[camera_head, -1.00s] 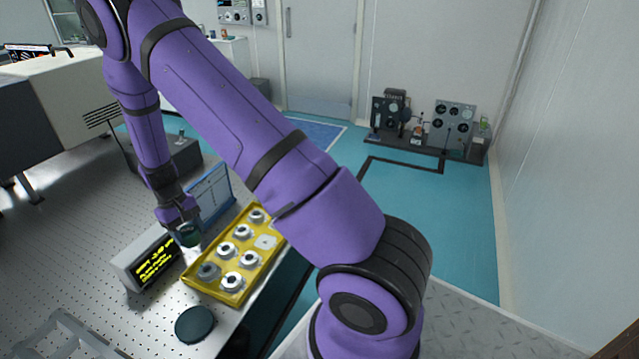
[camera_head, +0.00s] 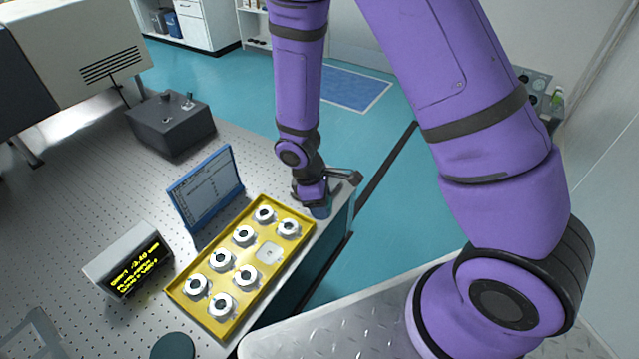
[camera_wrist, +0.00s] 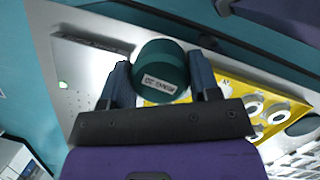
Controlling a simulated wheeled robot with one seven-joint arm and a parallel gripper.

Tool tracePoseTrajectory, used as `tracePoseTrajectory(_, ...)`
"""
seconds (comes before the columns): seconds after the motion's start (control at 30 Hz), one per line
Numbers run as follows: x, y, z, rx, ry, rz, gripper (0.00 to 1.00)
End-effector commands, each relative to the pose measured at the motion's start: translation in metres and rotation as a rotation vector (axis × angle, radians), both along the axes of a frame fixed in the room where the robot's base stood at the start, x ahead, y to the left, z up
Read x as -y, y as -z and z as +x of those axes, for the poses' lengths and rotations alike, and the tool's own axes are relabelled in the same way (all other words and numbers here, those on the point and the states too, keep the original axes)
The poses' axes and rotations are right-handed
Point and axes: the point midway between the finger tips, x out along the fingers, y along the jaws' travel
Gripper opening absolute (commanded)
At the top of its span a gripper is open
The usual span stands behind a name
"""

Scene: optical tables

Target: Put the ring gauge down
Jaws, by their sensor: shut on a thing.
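My gripper (camera_head: 313,197) is shut on the ring gauge (camera_wrist: 162,62), a dark green round body with a white label. In the wrist view the two fingers of my gripper (camera_wrist: 161,88) press it from both sides. In the head view the ring gauge (camera_head: 321,212) shows only partly under the fingers, near the far right corner of the perforated table (camera_head: 95,205), beyond the yellow tray's far end. I cannot tell whether it touches the table.
The yellow tray (camera_head: 233,325) holds several silver rings and one flat pale square. A blue-framed screen (camera_head: 205,190), a yellow-lettered display (camera_head: 130,265) and a dark green disc (camera_head: 172,347) stand around it. The table's right edge is close to my gripper.

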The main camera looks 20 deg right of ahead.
Motion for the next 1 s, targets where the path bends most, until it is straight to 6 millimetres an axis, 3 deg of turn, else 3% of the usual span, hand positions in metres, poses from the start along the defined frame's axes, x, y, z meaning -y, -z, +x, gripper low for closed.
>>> tracePoseTrajectory(0.13,-0.007,-0.001,-0.015,0.000,-0.091,-0.001,0.26)
tracePoseTrajectory(0.27,-0.005,0.000,-0.008,0.003,-0.111,0.000,0.26)
tracePoseTrajectory(0.8,0.031,0.011,0.104,0.003,-0.108,0.000,0.26)
tracePoseTrajectory(1.0,0.037,0.013,0.125,0.002,-0.109,-0.001,0.26)
